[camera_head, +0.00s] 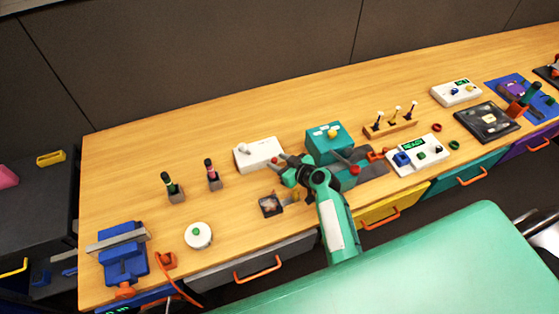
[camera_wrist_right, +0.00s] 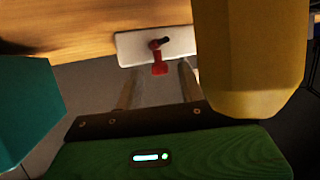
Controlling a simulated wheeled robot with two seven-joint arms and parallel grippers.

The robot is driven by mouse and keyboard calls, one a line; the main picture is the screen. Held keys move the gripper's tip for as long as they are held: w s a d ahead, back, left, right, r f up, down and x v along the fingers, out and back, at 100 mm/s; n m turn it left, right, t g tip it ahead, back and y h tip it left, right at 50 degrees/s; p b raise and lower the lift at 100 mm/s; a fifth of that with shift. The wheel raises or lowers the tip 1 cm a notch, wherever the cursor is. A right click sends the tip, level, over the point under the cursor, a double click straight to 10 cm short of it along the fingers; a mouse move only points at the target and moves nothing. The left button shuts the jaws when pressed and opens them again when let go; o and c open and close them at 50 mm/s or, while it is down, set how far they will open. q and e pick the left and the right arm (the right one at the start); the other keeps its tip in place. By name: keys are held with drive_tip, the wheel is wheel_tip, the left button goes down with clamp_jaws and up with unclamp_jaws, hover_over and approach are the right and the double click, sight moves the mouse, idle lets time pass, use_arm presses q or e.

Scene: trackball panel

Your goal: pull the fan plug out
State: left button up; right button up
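In the right wrist view a red piece with a dark end (camera_wrist_right: 158,62), plug-like, sits at a white plate or box (camera_wrist_right: 128,48). My right gripper (camera_wrist_right: 159,72) has its two fingers apart, with the red piece beyond and between them in the picture; I see no contact. In the head view my right gripper (camera_head: 280,164) is low over the bench, beside the white box (camera_head: 256,153), with a red tip (camera_head: 271,161) near it. A small dark square, perhaps the fan (camera_head: 270,205), lies in front of the box. Which piece is the fan plug is unclear. My left gripper is out of view.
A teal machine (camera_head: 328,138) stands close to the right of my right gripper. A white disc with a green button (camera_head: 198,235) and a blue vise (camera_head: 123,255) are at the front left.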

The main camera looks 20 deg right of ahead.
drive_tip(key=shift+w, duration=0.1)
drive_tip(key=shift+c, duration=0.4)
clamp_jaws()
drive_tip(key=shift+s+f, duration=0.15)
drive_tip(key=shift+s, duration=0.25)
drive_tip(key=s, duration=0.2)
drive_tip(key=shift+s+b, duration=0.3)
